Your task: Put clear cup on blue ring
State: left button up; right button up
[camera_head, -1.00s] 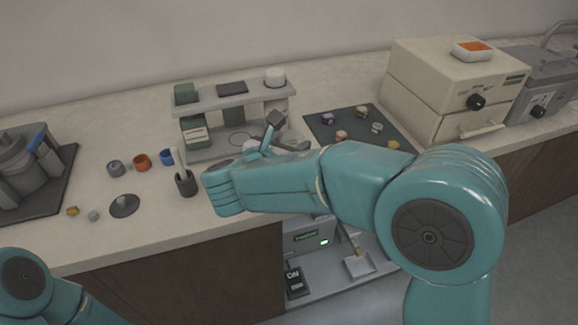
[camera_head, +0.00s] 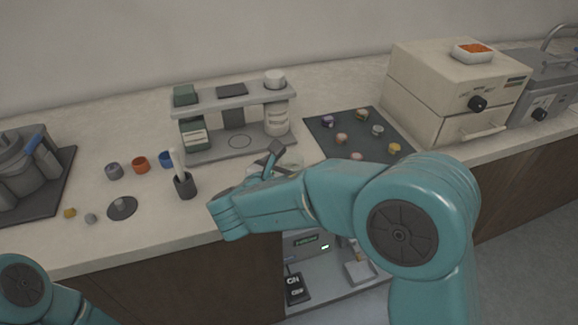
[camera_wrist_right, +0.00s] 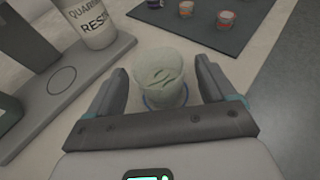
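The clear cup (camera_wrist_right: 158,70) stands between the two fingers of my right gripper (camera_wrist_right: 163,68) in the right wrist view, with a visible gap on each side. A blue ring (camera_wrist_right: 150,103) shows as a thin arc around the cup's base on the counter; whether the base is fully seated on it cannot be told. In the head view the right gripper (camera_head: 270,158) is low over the counter's front part, and the cup (camera_head: 290,161) is partly hidden behind my arm. My left gripper is out of view; only part of its arm shows.
A grey rack (camera_head: 232,101) with bottles stands behind the gripper. A dark mat (camera_head: 345,123) with several small samples lies to the right, beside a beige oven (camera_head: 455,90). A dark holder (camera_head: 185,186) and small coloured cups stand to the left.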

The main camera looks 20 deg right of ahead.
jog(key=shift+r, duration=0.3)
jog(key=p+v, duration=0.1)
jog(key=v, duration=1.1)
jog(key=shift+f, duration=0.15)
